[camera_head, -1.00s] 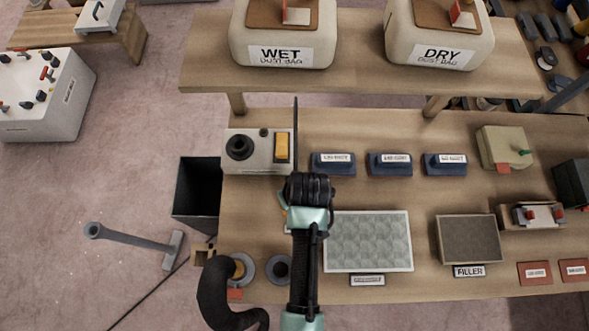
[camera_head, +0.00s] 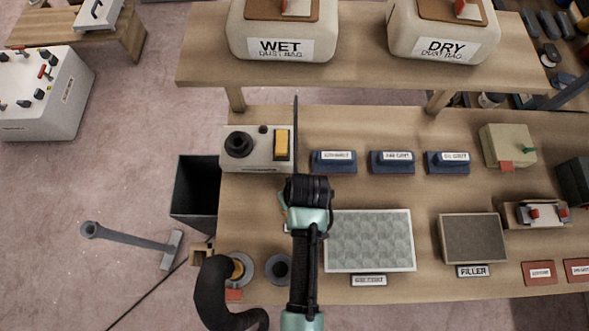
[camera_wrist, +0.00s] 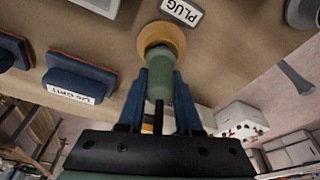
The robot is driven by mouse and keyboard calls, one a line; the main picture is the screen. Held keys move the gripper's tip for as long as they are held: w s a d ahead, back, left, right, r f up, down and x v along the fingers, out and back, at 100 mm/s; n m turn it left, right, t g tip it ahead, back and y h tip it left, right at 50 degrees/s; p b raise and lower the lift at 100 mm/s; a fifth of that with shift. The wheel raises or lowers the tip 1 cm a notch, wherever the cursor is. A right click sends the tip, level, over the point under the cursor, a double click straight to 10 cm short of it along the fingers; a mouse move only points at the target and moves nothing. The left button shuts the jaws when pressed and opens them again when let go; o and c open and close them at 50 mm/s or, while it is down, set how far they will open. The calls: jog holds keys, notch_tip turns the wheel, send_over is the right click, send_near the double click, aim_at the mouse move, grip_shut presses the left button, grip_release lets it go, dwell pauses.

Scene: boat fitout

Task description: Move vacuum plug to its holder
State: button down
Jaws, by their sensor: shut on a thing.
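In the wrist view my gripper (camera_wrist: 157,98) has its two blue fingers closed on a green cylindrical plug (camera_wrist: 158,76). The far end of the plug meets a round orange-tan holder (camera_wrist: 161,37) on the wooden bench, beside a white label reading PLUG (camera_wrist: 182,11). I cannot tell how deep the plug sits in the holder. In the head view my arm's black wrist covers the fingers, the plug and most of the area around the holder.
A beige switch box (camera_head: 256,150) with a black knob stands behind my wrist. A grey patterned panel (camera_head: 369,240), a filler tray (camera_head: 472,239) and blue labelled blocks (camera_head: 333,161) are to the right. A shelf (camera_head: 360,75) with two dust bags overhangs the back.

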jog(key=shift+f, duration=0.15)
jog(key=c, duration=0.5)
grip_release()
jog(key=b+v, duration=0.1)
jog(key=v, duration=1.2)
